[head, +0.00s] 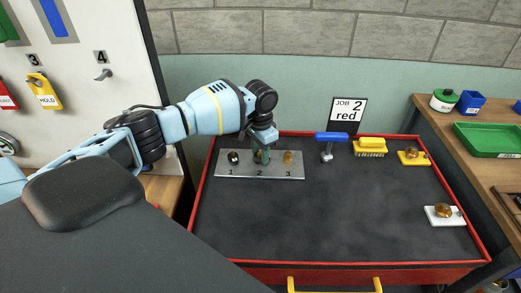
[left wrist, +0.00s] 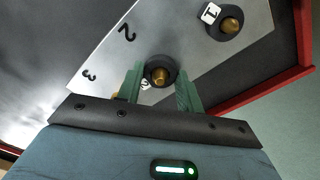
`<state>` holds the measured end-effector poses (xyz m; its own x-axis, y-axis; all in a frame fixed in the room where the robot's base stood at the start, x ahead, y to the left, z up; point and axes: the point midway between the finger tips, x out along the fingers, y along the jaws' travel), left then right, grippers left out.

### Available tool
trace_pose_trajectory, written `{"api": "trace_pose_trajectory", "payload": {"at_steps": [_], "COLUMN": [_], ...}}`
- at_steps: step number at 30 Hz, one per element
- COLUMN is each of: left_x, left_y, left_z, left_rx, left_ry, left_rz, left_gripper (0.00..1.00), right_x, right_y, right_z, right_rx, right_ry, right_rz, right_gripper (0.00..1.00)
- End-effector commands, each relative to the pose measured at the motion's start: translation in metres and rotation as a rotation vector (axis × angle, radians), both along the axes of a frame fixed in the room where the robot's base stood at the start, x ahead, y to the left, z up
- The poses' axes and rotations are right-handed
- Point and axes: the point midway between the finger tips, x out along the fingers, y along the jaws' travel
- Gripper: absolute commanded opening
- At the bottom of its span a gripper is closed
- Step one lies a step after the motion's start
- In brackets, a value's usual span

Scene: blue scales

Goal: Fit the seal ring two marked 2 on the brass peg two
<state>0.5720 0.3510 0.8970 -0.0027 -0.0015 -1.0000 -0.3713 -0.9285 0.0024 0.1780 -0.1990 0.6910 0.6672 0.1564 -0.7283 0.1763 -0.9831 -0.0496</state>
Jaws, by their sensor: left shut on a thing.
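A grey plate (head: 226,169) marked 1, 2, 3 lies at the back left of the tray. My left gripper (head: 261,155) points down over position 2, its green fingers shut on a dark seal ring. In the left wrist view the dark ring (left wrist: 149,66) sits between the fingertips (left wrist: 160,82), with the brass peg two (left wrist: 160,76) showing through its hole. A white tag, partly hidden, shows below it. How far down the ring sits is unclear. Peg one (left wrist: 230,25) carries a dark ring with a tag marked 1. Brass peg three (head: 288,157) looks bare. My right gripper is out of view.
A blue-topped tool (head: 331,138), a yellow brush (head: 370,146), a yellow block (head: 413,158) and a white block (head: 444,216), both with brass-coloured parts, stand at the tray's right. A sign (head: 346,112) reads "JOB 2 red". The tray's middle is clear; its red rim (head: 200,190) surrounds it.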

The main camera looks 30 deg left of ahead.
Motion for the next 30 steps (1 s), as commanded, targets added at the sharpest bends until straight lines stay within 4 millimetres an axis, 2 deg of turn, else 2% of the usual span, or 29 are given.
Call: {"api": "trace_pose_trajectory", "payload": {"at_steps": [10,11,16,25,30], "left_x": [0.0,0.0,0.0,0.0,0.001], "left_y": [0.0,0.0,0.0,0.0,0.0], "left_z": [-0.003,-0.003,-0.003,-0.001,0.017], "left_rx": [0.0,0.0,0.0,0.0,-0.001], "left_ry": [-0.001,-0.001,-0.001,-0.001,-0.005], "left_rz": [0.0,0.0,0.0,0.0,0.0], "left_gripper": [0.15,0.39,0.61,0.62,0.62], "right_x": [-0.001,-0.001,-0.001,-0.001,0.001], "right_y": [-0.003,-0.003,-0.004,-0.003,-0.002], "right_z": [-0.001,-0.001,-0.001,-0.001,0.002], "right_rx": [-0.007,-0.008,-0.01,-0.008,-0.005], "right_ry": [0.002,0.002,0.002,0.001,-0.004], "right_rz": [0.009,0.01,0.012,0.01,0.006], "right_gripper": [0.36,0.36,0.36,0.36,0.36]}}
